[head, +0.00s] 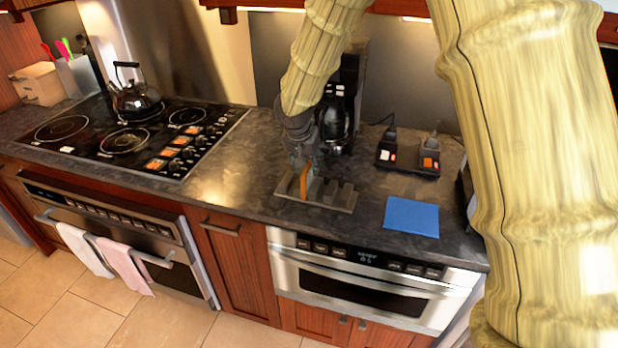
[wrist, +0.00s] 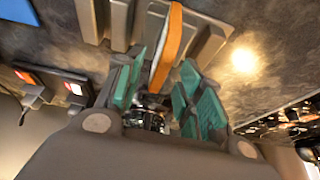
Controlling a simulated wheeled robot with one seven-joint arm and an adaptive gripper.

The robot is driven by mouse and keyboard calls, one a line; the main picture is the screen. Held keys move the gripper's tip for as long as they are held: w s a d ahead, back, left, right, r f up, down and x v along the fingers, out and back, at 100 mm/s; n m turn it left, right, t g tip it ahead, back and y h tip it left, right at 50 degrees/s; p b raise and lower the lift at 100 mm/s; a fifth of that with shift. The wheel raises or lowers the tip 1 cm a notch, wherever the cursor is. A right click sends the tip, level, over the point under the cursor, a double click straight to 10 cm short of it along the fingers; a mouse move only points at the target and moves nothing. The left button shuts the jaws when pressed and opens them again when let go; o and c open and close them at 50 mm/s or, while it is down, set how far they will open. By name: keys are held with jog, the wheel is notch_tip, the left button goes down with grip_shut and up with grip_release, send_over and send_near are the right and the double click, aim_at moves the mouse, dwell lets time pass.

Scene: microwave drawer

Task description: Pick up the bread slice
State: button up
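The bread slice (head: 304,182) is thin, with an orange-brown crust, and stands upright in a slot of a grey rack (head: 341,198) on the dark counter. In the wrist view the bread slice (wrist: 170,47) and the rack (wrist: 212,42) are at the top. My gripper (head: 301,168) is right at the slice, pointing down from above. In the wrist view its teal-padded fingers (wrist: 160,75) are apart, with the near end of the slice between them and gaps showing on both sides. Part of the slice is hidden by my gripper in the head view.
A blue mat (head: 411,217) lies right of the rack. Behind are a coffee maker (head: 340,110) and a dark stand (head: 409,155) with small items. A stove with a kettle (head: 136,99) is at left. A drawer microwave (head: 370,284) is below the counter.

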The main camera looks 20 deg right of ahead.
aim_at(309, 178)
jog(key=shift+p+x, duration=1)
jog(key=shift+x, duration=1.45)
jog(key=shift+a, duration=0.15)
grip_shut()
